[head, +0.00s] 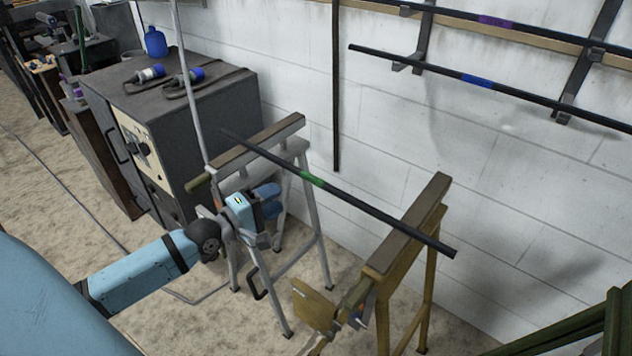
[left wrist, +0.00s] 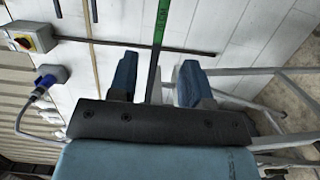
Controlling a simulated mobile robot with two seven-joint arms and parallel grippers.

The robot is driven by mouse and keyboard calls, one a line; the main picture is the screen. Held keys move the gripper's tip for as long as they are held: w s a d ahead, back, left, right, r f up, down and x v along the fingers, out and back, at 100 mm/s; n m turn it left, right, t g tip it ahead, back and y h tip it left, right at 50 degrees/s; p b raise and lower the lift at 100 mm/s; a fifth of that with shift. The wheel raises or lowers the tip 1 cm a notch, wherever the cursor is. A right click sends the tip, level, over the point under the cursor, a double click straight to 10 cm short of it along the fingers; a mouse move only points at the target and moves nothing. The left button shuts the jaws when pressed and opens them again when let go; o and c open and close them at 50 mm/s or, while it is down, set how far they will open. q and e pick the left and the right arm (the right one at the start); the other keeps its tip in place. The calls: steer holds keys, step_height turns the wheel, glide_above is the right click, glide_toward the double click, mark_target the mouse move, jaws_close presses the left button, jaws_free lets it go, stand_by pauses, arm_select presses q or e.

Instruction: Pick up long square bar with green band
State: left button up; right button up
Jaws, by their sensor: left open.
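The long dark bar with a green band (head: 370,212) lies across two sawhorses, with its ends overhanging. Its green band (head: 313,180) is between the two supports. My left gripper (head: 268,200) is open and empty, to the left of and below the band in the head view, apart from the bar. In the left wrist view the gripper's blue fingers (left wrist: 158,65) stand apart, and the bar (left wrist: 153,75) shows in the gap between them, with its green band (left wrist: 161,22) beyond the fingertips. My right gripper is not in view.
A grey sawhorse (head: 305,122) and a yellow-brown one (head: 436,190) hold the bar. Wall racks carry bars with a blue band (head: 477,81) and a purple band (head: 497,22). A dark cabinet (head: 180,100) stands behind my left arm. A thin upright pole (head: 185,70) rises near the gripper.

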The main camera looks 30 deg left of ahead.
mark_target(310, 180)
arm_select(q)
steer(key=x, duration=0.7)
steer(key=shift+w+d+f+b, duration=0.1)
steer(key=shift+w+b, duration=0.2)
steer(key=shift+w, duration=0.1)
steer(key=shift+b+x, duration=0.5)
steer(key=shift+x, duration=2.25)
steer(key=shift+d, duration=0.1)
jaws_close()
